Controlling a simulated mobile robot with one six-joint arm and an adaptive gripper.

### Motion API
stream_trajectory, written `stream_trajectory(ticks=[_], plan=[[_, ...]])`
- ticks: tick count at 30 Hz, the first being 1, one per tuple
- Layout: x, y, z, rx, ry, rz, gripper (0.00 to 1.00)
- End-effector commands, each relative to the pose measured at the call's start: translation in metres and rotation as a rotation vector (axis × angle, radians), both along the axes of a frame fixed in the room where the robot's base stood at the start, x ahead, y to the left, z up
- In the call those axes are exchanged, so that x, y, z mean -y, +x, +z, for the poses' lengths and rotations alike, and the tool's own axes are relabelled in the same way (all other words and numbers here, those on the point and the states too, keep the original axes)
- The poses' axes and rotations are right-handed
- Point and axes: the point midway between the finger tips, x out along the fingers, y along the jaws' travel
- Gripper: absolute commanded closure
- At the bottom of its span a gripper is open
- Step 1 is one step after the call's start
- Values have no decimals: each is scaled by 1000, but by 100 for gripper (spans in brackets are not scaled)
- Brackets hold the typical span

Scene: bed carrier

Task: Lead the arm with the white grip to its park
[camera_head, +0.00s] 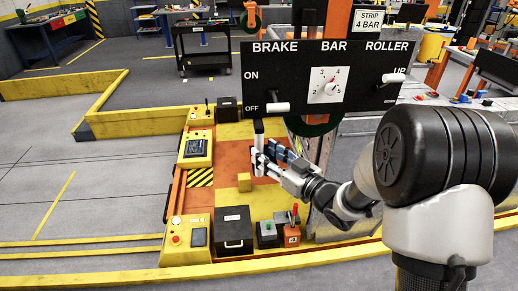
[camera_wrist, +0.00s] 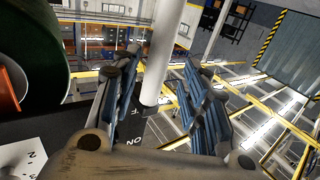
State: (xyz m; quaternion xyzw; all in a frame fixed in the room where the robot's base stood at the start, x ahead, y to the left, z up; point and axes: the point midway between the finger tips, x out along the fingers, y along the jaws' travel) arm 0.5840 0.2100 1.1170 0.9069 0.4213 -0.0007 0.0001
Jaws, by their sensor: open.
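A pale upright grip (camera_head: 258,138) shows just below the left end of the black control panel (camera_head: 350,62). In the wrist view a white cylinder (camera_wrist: 163,50) stands between my two blue-grey fingers. My gripper (camera_head: 263,161) is open around it, with a visible gap on at least the right side; contact on the left I cannot tell. The panel has a white brake handle (camera_head: 277,107) beside OFF and a white roller handle (camera_head: 393,78) near UP. The dial (camera_head: 328,88) sits between them. The park for the arm is not identifiable.
A sign (camera_head: 368,21) reads STRIP 4 BAR. A dark cart (camera_head: 203,45) stands behind. Grey floor is open at left.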

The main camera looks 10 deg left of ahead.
Motion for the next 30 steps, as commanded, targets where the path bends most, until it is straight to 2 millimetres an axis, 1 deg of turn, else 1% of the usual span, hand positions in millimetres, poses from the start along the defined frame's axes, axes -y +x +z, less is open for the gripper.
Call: stream_trajectory(ticks=[1, 6, 9, 12, 17, 30], plan=[[11, -7, 0, -1, 0, -5, 59], [37, -30, 0, -2, 1, -4, 59], [48, -39, 0, -1, -1, -3, 59], [55, -46, 0, -1, 0, -1, 59], [58, -50, 0, -1, -1, 1, 59], [59, -49, 1, 0, -8, -5, 59]])
